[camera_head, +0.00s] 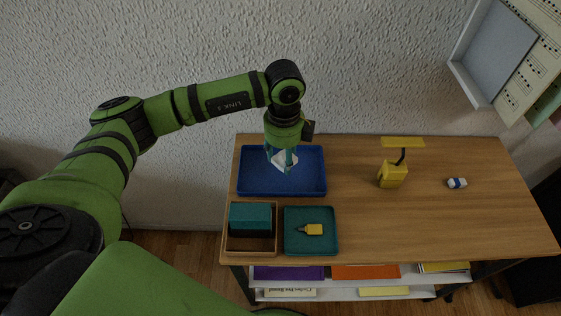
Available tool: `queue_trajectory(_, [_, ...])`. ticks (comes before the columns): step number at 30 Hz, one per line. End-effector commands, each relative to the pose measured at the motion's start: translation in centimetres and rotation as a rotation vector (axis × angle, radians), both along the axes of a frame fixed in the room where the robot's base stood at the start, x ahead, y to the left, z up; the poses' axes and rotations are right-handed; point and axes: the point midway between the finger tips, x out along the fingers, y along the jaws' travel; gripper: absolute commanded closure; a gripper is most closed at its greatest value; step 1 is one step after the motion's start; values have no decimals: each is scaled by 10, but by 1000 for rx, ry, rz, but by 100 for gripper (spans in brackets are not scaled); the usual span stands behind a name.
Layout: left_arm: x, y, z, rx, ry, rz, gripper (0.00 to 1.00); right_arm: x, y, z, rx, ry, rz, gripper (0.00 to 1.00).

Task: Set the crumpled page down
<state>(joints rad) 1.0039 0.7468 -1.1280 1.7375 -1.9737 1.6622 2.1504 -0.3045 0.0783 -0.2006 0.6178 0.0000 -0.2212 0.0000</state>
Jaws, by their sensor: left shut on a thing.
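The crumpled page (284,161) is a small white wad. My left gripper (281,162) is shut on it and points down over the blue tray (311,184) at the back left of the wooden table. The page shows between the teal fingers, within the tray's outline. I cannot tell whether it touches the tray floor. My right gripper is not in view.
In front of the blue tray stand a wooden box (251,245) with a teal block and a teal tray (322,245) with a small yellow bottle. The table's front right is clear.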

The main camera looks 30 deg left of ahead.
Motion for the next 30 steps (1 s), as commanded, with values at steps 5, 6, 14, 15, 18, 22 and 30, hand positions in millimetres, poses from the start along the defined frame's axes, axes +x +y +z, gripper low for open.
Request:
queue_trajectory(5, [3, 10, -9, 1, 2, 1, 63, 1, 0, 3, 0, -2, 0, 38])
queue_trajectory(6, [3, 10, -14, 1, 4, 1, 63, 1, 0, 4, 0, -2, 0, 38])
queue_trajectory(14, [3, 10, -46, 0, 1, -1, 63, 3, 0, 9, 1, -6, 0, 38])
queue_trajectory(15, [3, 10, -47, 0, 1, -1, 63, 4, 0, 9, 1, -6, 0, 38])
queue_trajectory(18, [4, 10, -47, 0, 0, -1, 63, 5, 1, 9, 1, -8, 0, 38])
queue_trajectory(22, [3, 10, -47, 0, 0, -1, 63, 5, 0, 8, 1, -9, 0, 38])
queue_trajectory(30, [3, 10, -49, 0, 1, -1, 26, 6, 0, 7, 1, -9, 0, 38])
